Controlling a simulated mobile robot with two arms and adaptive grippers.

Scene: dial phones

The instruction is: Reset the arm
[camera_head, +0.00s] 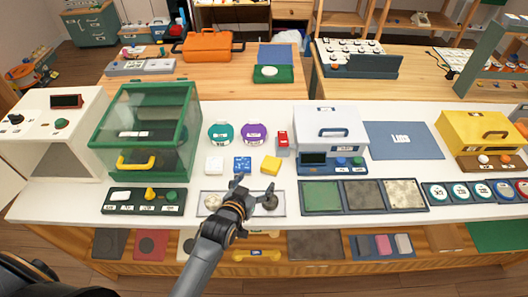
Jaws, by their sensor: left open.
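My left gripper (254,187) is at the end of my grey arm, which comes up from the bottom of the head view. Its two dark fingers are spread apart, and I see nothing between them. It is over a light grey tray (279,211) near the front edge of the white counter, just in front of a blue block (242,164) and a yellow block (271,164). The gripper and wrist hide part of the tray. I cannot tell whether the fingers touch anything. My right gripper is not in view.
A green glass-sided cabinet (178,137) stands to the left, with a control panel (145,201) before it. A white-lidded box (330,131) stands behind right. Textured panels (323,197) and round labelled pieces (459,190) line the front right. A blue mat (403,140) lies flat behind them.

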